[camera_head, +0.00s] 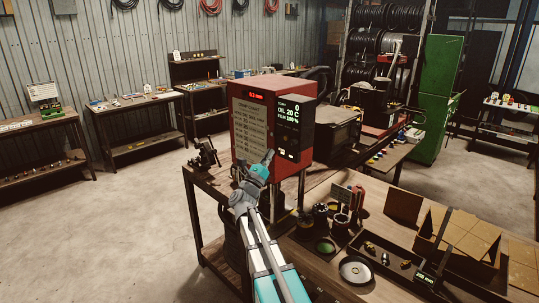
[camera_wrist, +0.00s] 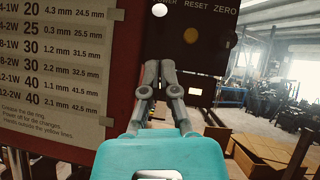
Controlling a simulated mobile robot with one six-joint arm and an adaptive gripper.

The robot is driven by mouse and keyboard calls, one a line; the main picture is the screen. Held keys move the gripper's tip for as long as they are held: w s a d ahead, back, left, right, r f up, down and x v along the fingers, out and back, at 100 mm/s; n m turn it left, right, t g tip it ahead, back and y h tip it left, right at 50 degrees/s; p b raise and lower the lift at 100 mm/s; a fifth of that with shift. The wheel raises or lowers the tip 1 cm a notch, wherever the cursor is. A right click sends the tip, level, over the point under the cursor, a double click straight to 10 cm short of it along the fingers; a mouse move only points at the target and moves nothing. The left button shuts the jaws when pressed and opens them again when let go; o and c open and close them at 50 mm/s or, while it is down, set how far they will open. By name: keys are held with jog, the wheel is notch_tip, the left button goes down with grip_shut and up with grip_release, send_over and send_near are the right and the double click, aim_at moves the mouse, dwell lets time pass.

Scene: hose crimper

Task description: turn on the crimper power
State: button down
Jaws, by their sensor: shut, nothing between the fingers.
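The red crimper box (camera_head: 240,150) stands on the wooden bench. Its front carries a printed chart (camera_head: 246,122) and a black control panel (camera_head: 293,112) with lit readouts, including "OIL 20 C". In the wrist view the panel (camera_wrist: 205,55) shows a pale round button (camera_wrist: 159,9) and a yellowish round button (camera_wrist: 191,35). The labels "RESET" and "ZERO" are readable; a label ending in "ER" is partly cut off. My gripper (camera_head: 268,157) is shut and empty in front of the panel's lower left. In the wrist view its fingertips (camera_wrist: 160,64) appear below both buttons; contact cannot be told.
The bench right of the crimper holds dark cylinders (camera_head: 320,214), a round dish (camera_head: 355,269), a tray (camera_head: 385,258) of fittings and brown boxes (camera_head: 465,235). A small vise-like tool (camera_head: 204,153) sits at the bench's left end. Open floor lies left.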

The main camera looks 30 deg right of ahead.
jog(key=a+r+b+v, duration=0.1)
jog(key=b+v, duration=0.3)
jog(key=v, duration=0.6)
jog(key=shift+s, duration=0.2)
jog(key=shift+a, duration=0.15)
